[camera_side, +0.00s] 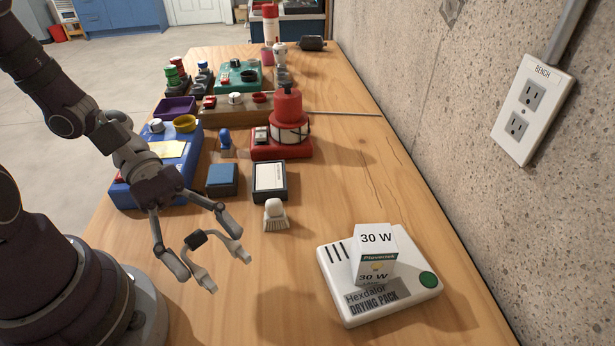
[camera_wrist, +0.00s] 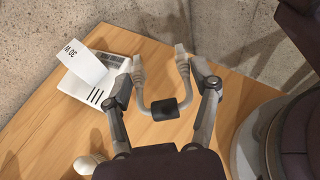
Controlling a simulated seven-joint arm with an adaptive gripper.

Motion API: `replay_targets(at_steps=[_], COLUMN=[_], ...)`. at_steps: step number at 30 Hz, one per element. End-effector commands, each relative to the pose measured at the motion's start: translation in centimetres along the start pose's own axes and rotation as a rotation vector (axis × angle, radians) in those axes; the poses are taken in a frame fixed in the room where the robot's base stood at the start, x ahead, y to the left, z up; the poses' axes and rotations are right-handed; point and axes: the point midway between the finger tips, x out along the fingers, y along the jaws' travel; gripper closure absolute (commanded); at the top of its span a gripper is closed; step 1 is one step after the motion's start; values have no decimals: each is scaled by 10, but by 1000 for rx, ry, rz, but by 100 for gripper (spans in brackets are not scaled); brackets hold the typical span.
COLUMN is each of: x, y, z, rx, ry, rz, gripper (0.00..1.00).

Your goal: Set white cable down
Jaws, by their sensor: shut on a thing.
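The white cable (camera_side: 196,240) is a pale U-shaped lead with a dark block at its middle and a plug at each end; it also shows in the wrist view (camera_wrist: 165,109). My gripper (camera_side: 208,250) has its fingers spread along the two sides of the U, and it is shut on the cable. In the wrist view my gripper (camera_wrist: 161,76) has one finger against each arm of the cable, with the plugs pointing away from me. The cable appears to be above the wooden table (camera_side: 345,200); the exact gap is hard to tell.
A white drying pack (camera_side: 405,295) bears a 30 W bulb box (camera_side: 374,255) on the right. A small brush (camera_side: 275,214), a blue box (camera_side: 222,179) and a dark-edged box (camera_side: 270,182) lie behind the cable. The concrete wall (camera_side: 450,130) borders the table.

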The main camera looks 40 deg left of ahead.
Motion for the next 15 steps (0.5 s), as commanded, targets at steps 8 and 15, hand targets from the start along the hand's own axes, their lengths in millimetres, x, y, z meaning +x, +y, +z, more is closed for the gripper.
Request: replay_targets(at_steps=[8,15], x=[-17,-24], y=[1,6], z=[36,36], rx=[3,30], ry=[43,112], rz=[5,-61], gripper=[71,71])
